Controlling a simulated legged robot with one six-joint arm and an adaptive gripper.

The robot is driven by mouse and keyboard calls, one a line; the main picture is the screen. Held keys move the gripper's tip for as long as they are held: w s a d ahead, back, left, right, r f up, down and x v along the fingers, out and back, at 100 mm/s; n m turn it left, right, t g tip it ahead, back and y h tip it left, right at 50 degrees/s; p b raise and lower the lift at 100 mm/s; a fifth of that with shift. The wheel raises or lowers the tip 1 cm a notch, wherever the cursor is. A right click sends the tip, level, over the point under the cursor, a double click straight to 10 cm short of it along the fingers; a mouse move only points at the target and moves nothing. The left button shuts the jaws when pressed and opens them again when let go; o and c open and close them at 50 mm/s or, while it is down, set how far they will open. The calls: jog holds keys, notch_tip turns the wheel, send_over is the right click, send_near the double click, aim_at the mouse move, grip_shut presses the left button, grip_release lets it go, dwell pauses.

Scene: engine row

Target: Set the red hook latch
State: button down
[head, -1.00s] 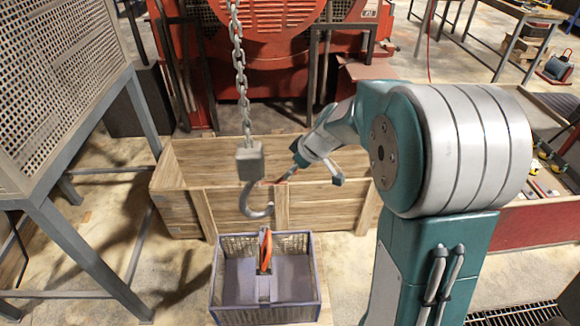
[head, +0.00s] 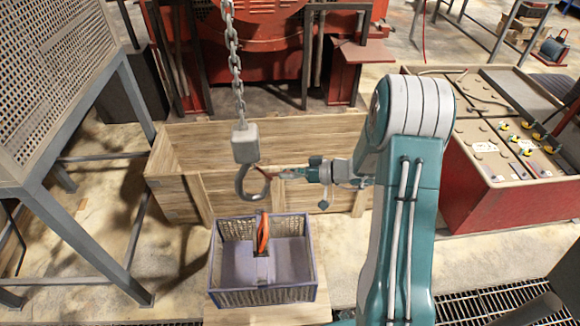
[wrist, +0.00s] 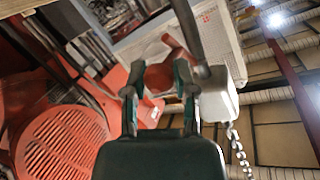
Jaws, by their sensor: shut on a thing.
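The grey hook (head: 242,186) hangs from a block (head: 245,144) on a chain, above the purple basket. The red latch (head: 266,173) shows as a thin red piece at the hook's right side. My gripper (head: 284,175) reaches in from the right at the latch. In the wrist view, my gripper (wrist: 161,88) is shut on the red latch (wrist: 160,74), which sits between the fingertips. The hook (wrist: 187,30) curves close past the right finger there. Whether the latch touches the hook tip cannot be told.
The purple basket (head: 219,268) with an orange-handled item (head: 262,232) stands below the hook. A long wooden crate (head: 180,160) lies behind it. A metal frame stand (head: 95,200) is at left, and a red cabinet (head: 500,205) with controls is at right.

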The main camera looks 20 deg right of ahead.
jog(key=shift+a+f+m+t+y, duration=0.15)
jog(key=shift+a+f+y, duration=0.05)
jog(key=shift+f+y, duration=0.2)
jog(key=shift+a+f+m+t+y, duration=0.2)
jog(key=shift+f+y, duration=0.1)
jog(key=shift+f, duration=0.15)
jog(key=shift+a+f, duration=0.2)
jog(key=shift+f, duration=0.25)
jog(key=shift+c, duration=2)
grip_release()
jog(key=shift+a, duration=0.1)
jog(key=shift+w, duration=0.15)
